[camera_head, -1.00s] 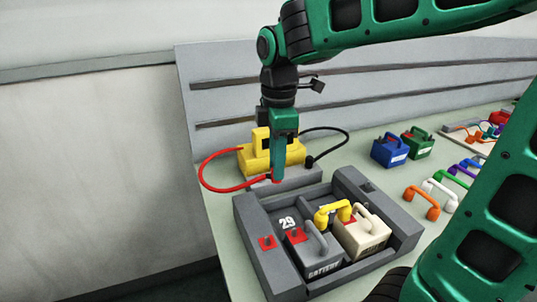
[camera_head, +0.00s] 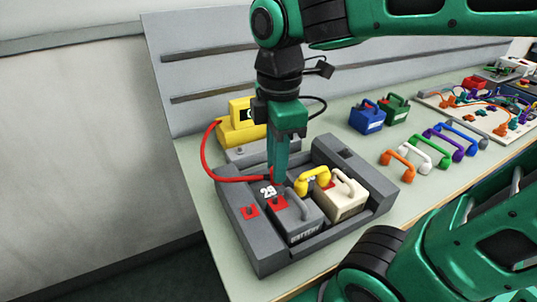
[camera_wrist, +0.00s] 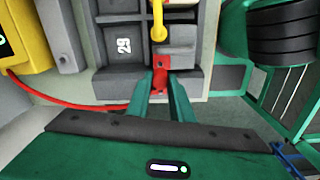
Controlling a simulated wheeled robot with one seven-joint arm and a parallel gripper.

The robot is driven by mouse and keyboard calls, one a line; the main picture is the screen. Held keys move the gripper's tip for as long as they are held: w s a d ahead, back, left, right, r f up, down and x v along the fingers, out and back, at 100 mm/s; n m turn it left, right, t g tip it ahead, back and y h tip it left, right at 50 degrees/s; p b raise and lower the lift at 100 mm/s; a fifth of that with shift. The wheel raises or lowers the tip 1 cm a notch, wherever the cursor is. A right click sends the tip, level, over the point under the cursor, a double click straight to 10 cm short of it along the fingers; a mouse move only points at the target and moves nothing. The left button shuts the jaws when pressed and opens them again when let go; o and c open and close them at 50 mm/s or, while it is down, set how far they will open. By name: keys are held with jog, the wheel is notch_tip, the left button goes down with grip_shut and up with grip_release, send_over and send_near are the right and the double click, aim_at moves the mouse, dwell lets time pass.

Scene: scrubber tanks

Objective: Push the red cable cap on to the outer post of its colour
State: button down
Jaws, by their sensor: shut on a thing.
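My gripper (camera_head: 277,180) points down, shut on the red cable cap, over the back edge of the grey battery (camera_head: 298,225). In the wrist view the red cap (camera_wrist: 160,84) shows between the fingertips (camera_wrist: 160,98), with the red cable (camera_wrist: 70,104) running off left. A red post patch (camera_head: 278,203) on the grey battery lies just below and beside the fingertips; it also shows in the wrist view (camera_wrist: 163,62). I cannot tell whether the cap touches the post.
The yellow charger (camera_head: 240,122) stands behind. Blue (camera_head: 367,117) and green (camera_head: 395,109) batteries and several coloured bridges (camera_head: 398,163) lie to the right.

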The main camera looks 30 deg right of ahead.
jog(key=shift+f, duration=0.1)
dwell(0.4)
jog(key=shift+f, duration=2.2)
jog(key=shift+f, duration=0.9)
jog(key=c, duration=1)
grip_release()
jog(key=shift+r, duration=4.25)
